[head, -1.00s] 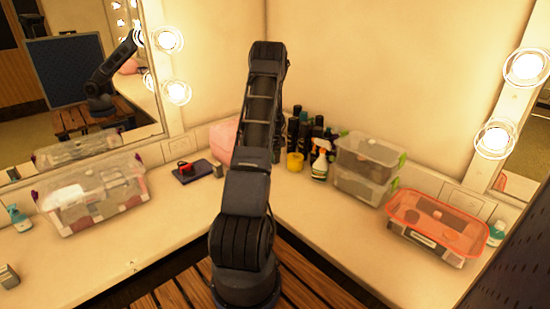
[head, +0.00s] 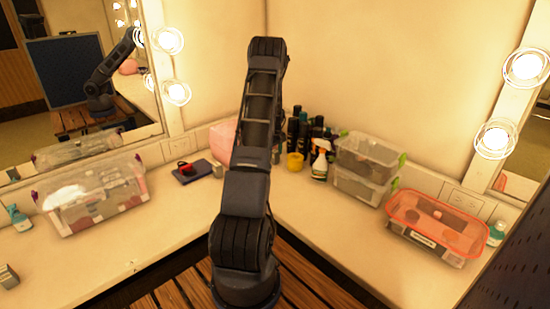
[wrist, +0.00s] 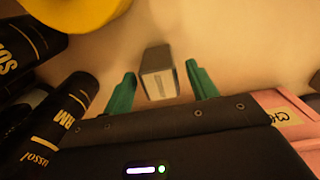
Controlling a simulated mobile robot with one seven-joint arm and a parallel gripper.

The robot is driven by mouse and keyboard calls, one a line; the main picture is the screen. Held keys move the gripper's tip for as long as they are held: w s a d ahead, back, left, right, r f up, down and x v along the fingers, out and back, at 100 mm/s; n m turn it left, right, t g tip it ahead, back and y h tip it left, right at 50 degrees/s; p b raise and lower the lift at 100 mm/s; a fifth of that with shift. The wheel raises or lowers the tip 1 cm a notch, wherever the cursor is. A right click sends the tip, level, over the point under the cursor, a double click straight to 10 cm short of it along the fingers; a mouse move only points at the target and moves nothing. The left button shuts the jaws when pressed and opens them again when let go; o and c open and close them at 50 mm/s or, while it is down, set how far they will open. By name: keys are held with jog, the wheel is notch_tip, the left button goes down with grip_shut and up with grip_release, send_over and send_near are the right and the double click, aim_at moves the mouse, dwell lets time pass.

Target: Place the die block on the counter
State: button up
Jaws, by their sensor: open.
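A small grey block with a paler face, which I take to be the die block (wrist: 158,73), shows in the wrist view between the tips of my gripper (wrist: 160,82). The two teal fingers are open, with a gap on each side of the block. It appears to rest on the pale counter (wrist: 230,35). In the head view my arm hides my gripper. There, a small grey block (head: 218,171) sits beside a dark flat case, and another (head: 8,276) is at the left edge. I cannot tell whether either is the one between my fingers.
Black bottles (wrist: 65,115) lie close on the left in the wrist view, a yellow item (wrist: 75,10) above, a pink item (wrist: 290,115) right. The head view shows a spray bottle (head: 320,160), stacked clear boxes (head: 362,185) and an orange-lidded box (head: 435,230). Counter front is mostly clear.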

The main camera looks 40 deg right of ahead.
notch_tip(320, 180, up, 9)
jog(key=shift+r, duration=0.2)
jog(key=a+r+t+h, duration=0.1)
jog(key=a+r, duration=1.1)
jog(key=a, duration=0.4)
jog(key=a+r+t, duration=0.1)
jog(key=a+r, duration=1.1)
jog(key=a, duration=0.4)
jog(key=s+a+r+t, duration=0.1)
jog(key=s+a+r, duration=0.1)
jog(key=s+a, duration=1.1)
jog(key=s+a+r+t+y, duration=0.1)
jog(key=s+a+r, duration=0.1)
jog(key=s+a, duration=1.1)
jog(key=shift+s+r+t, duration=0.15)
jog(key=shift+s+t, duration=0.15)
jog(key=shift+s, duration=0.2)
